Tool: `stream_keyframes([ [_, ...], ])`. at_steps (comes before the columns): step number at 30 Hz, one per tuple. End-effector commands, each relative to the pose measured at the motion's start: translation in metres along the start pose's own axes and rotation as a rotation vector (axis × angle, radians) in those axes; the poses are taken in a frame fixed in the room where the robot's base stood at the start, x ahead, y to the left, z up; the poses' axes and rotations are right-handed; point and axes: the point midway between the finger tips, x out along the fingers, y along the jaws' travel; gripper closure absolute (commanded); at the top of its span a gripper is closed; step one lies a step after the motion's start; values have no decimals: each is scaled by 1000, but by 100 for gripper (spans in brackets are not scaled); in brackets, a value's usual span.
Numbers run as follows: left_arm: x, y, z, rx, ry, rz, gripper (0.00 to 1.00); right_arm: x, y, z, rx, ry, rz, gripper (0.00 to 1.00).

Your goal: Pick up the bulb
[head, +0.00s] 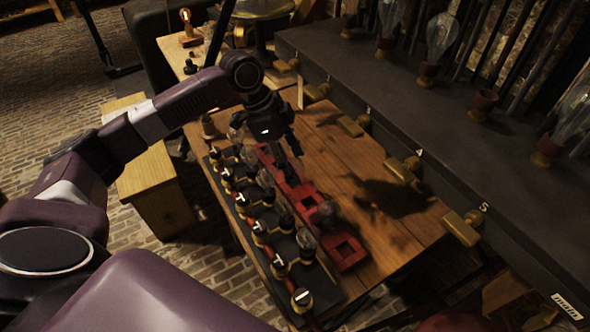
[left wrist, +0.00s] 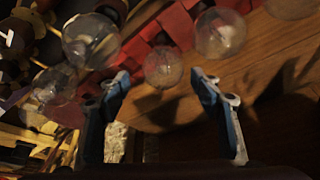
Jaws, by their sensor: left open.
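Several clear glass bulbs stand on the wooden table, among them one near the front of the row (head: 306,239) and one by the red rack (head: 325,209). In the left wrist view, a round bulb (left wrist: 163,67) shows beyond the gap between my fingertips, not held. Other bulbs flank it at left (left wrist: 91,40) and right (left wrist: 220,33). My left gripper (head: 290,145) is above the far part of the rows; its two fingers (left wrist: 161,82) are spread and empty. The arm hides some far bulbs. My right gripper is not in view.
A red rack (head: 346,252) with square sockets lies beside a dark strip of brass-and-black fittings. A dark shelf (head: 400,110) with large bulbs and brass levers stands along the right. The table (head: 385,240) is bare right of the rack. A lit lamp (head: 186,27) stands behind.

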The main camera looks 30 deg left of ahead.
Motion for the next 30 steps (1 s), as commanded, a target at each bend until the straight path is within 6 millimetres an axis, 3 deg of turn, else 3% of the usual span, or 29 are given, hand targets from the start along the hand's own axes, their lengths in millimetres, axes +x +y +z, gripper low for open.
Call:
stream_keyframes([
  [9, 43, -4, -1, -1, 0, 1, 41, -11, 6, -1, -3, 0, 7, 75],
  [18, 49, -4, 0, 0, 0, -1, 41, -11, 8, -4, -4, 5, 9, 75],
  [30, 49, -5, 0, 0, 0, -1, 81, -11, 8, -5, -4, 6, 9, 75],
])
